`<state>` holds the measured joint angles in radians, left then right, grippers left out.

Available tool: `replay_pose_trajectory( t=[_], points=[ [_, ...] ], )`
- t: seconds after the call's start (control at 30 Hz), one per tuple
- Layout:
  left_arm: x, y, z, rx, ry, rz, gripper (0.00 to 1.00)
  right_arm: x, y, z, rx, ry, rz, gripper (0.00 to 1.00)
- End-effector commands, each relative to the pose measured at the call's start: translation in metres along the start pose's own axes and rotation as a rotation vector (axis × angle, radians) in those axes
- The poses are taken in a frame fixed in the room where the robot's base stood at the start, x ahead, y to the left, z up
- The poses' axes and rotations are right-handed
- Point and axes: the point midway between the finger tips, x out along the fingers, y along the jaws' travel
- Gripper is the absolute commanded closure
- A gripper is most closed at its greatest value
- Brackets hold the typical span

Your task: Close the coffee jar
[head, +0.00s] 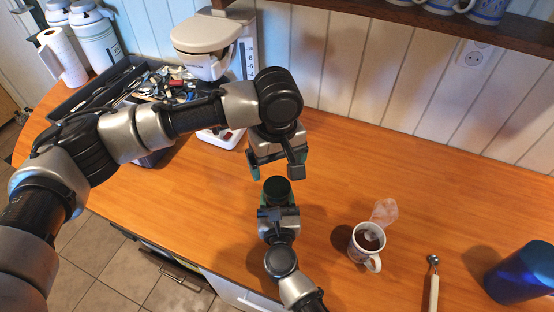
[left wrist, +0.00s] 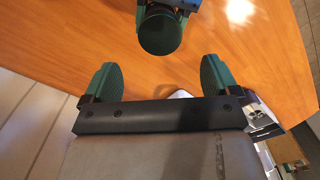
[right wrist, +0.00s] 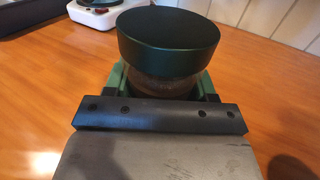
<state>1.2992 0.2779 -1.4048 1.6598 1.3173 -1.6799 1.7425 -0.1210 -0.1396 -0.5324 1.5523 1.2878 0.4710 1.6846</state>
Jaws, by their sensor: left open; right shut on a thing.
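The coffee jar (right wrist: 165,87) is a glass jar with a wide dark green lid (right wrist: 168,38) resting on its top. My right gripper (head: 278,207) is shut around the glass body, below the lid, and holds the jar upright. The lid also shows in the head view (head: 277,189) and in the left wrist view (left wrist: 162,33). Whether it is screwed tight cannot be seen. My left gripper (head: 277,167) is open and empty, just beyond the lid in the head view and apart from it. Its two green fingers show in the left wrist view (left wrist: 159,78).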

Motion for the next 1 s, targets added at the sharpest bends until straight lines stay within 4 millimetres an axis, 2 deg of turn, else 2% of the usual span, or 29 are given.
replay_pose_trajectory(
  t=[0.27, 0.37, 0.7, 1.0],
  points=[
    [0.003, 0.000, 0.000, 0.002, 0.000, -0.001, 0.10, 0.000, 0.000, 0.000, 0.000, -0.001, 0.000, 1.00],
    [0.013, 0.000, 0.000, 0.002, -0.002, -0.002, 0.10, 0.000, 0.000, 0.000, 0.000, -0.001, 0.000, 1.00],
    [0.064, 0.000, 0.000, 0.003, -0.001, -0.003, 0.10, 0.000, 0.000, 0.001, 0.000, -0.001, 0.000, 1.00],
    [0.080, 0.000, 0.000, 0.004, 0.000, 0.000, 0.10, 0.000, 0.000, 0.001, 0.000, -0.001, 0.000, 1.00]
  ],
)
